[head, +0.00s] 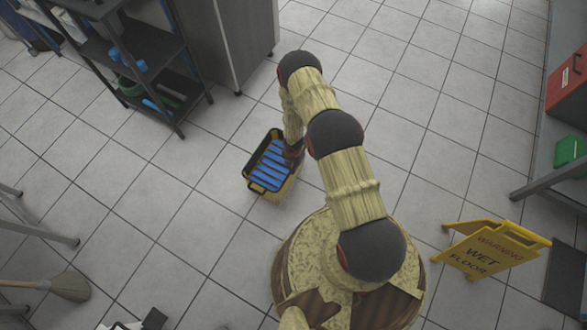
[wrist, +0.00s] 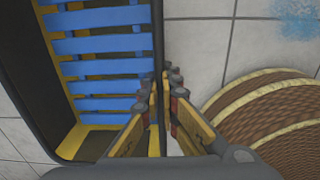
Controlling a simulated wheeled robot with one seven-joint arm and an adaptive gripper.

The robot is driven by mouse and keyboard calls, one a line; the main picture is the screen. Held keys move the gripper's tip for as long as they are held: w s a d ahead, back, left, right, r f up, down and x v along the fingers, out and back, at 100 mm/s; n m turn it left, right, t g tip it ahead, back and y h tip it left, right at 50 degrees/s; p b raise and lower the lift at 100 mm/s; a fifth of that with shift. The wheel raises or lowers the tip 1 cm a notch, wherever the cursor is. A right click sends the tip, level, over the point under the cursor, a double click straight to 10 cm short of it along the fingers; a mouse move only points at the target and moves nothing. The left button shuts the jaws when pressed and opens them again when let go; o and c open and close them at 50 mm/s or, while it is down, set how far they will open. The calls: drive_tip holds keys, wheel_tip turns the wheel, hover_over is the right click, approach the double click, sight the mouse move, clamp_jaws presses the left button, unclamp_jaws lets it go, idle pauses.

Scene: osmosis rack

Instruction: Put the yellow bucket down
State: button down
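The yellow bucket (head: 283,188) has a black rim and blue slats across its top. In the head view it is left of my base, below the dark cabinet. It also fills the left of the wrist view (wrist: 72,143). My gripper (wrist: 166,82) has its fingers on either side of the bucket's right-hand rim, close together, and looks shut on it. In the head view my gripper (head: 293,153) is at the bucket's right edge, partly hidden by my arm. The bucket looks about level. I cannot tell whether its underside touches the floor.
A black shelf rack (head: 140,65) and a grey cabinet (head: 232,45) stand beyond the bucket. A yellow wet-floor sign (head: 485,248) stands at right. A broom (head: 68,287) is at lower left. Tiled floor (head: 175,205) left of the bucket is clear.

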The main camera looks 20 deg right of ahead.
drive_tip(key=f, duration=0.1)
drive_tip(key=f+b, duration=0.1)
drive_tip(key=f, duration=0.1)
drive_tip(key=shift+w+f, duration=0.2)
drive_tip(key=shift+w, duration=0.05)
drive_tip(key=c, duration=2.5)
unclamp_jaws()
drive_tip(key=shift+s+f, duration=0.15)
drive_tip(key=shift+c, duration=0.2)
drive_tip(key=o, duration=0.5)
